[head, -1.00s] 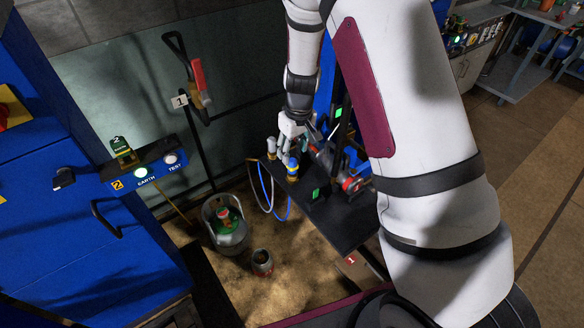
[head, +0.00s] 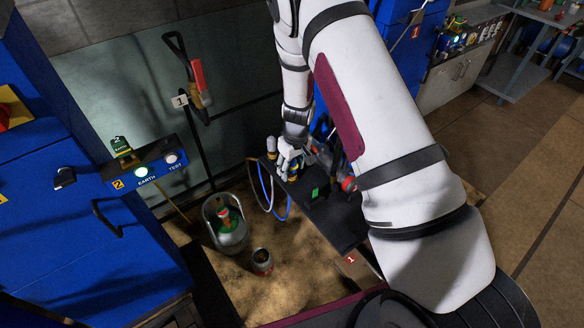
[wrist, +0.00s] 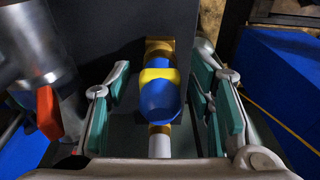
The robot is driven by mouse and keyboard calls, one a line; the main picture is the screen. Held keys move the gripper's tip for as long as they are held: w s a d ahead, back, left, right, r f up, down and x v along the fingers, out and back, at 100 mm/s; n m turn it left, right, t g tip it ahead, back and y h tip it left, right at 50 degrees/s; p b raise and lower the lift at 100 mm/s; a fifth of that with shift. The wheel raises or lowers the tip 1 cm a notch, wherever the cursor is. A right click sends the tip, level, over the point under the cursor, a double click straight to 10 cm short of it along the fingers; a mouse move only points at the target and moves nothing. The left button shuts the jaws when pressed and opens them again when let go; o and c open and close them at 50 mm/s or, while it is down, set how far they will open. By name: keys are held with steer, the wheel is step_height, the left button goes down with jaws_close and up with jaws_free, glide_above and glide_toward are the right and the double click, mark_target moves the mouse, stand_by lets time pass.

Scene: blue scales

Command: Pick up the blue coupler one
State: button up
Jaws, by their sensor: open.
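The blue coupler (wrist: 160,101) has a rounded blue body with a yellow band and a brass-coloured end. In the wrist view it stands out from a dark panel, between the two fingers of my gripper (wrist: 163,105). The fingers, with green pads, are open with a gap on each side of the coupler. In the head view my gripper (head: 287,165) is over the black shelf (head: 345,222), and it hides most of the coupler. Whether the fingers touch the coupler cannot be seen there.
A grey tool with a red lever (wrist: 48,112) is close on the left in the wrist view. A second coupler (head: 271,147) stands left of my gripper, with a blue hose (head: 275,205) hanging below.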

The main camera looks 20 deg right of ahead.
jaws_close()
steer(key=shift+r, duration=0.1)
steer(key=shift+r, duration=0.85)
steer(key=shift+s+a+r, duration=0.15)
steer(key=shift+s+r, duration=0.1)
steer(key=shift+r, duration=0.2)
steer(key=shift+s+a+r, duration=0.1)
steer(key=shift+s+r, duration=0.1)
steer(key=shift+r, duration=0.25)
steer(key=s+a, duration=0.3)
steer(key=s, duration=0.3)
steer(key=s+a+r, duration=0.1)
steer(key=s+a, duration=0.2)
steer(key=s, duration=0.4)
steer(key=shift+s+a+r+b, duration=0.2)
steer(key=shift+a+b, duration=0.15)
steer(key=shift+a, duration=0.05)
steer(key=shift+r, duration=0.1)
